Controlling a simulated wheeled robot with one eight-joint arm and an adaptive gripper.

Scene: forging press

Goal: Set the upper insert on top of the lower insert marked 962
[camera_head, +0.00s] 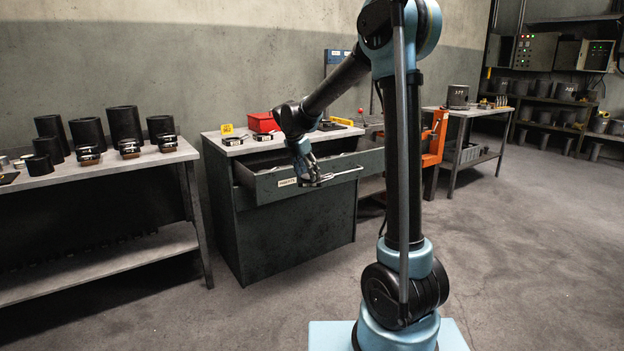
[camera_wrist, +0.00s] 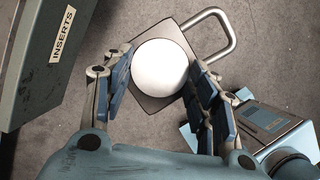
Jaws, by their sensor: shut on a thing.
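My gripper (camera_head: 312,180) is just in front of the open drawer (camera_head: 277,186), above the floor. In the wrist view its fingers (camera_wrist: 160,75) flank a bright round piece (camera_wrist: 160,66) on a grey squarish plate with a looped metal handle (camera_wrist: 228,35). Dark ring-shaped pieces stand on the cabinet top (camera_head: 213,142), one at left (camera_head: 232,141) and one further right (camera_head: 263,136). I cannot tell which is the lower insert marked 962; tag lettering is too small.
A bench (camera_head: 100,172) at left holds black cylinders and dark blocks. An orange stand (camera_head: 436,140) and another table (camera_head: 470,112) are to the right. Floor in front is clear.

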